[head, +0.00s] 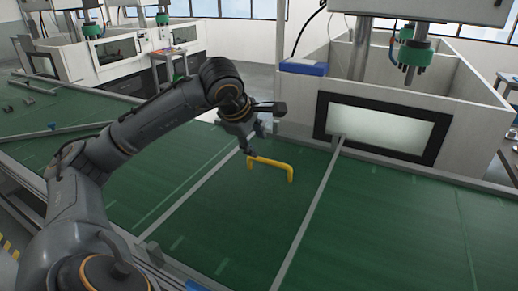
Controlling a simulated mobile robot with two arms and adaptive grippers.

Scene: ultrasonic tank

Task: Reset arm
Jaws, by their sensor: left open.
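My left arm reaches in from the left over the green bench. Its gripper (262,143) is open, at the end of the arm near the middle of the view. A yellow U-shaped handle (272,164) shows just below and right of the gripper, over the green surface. The gripper fingers are small and partly hidden by the wrist, and I cannot tell if they touch the handle. My right gripper is not in view.
The green bench top (220,235) is mostly clear, with grey dividing strips (305,225) across it. A white tank (470,120) with a black-framed window (383,128) stands behind at the right. A blue box (303,67) sits at its corner. More white machines (100,58) stand at the back left.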

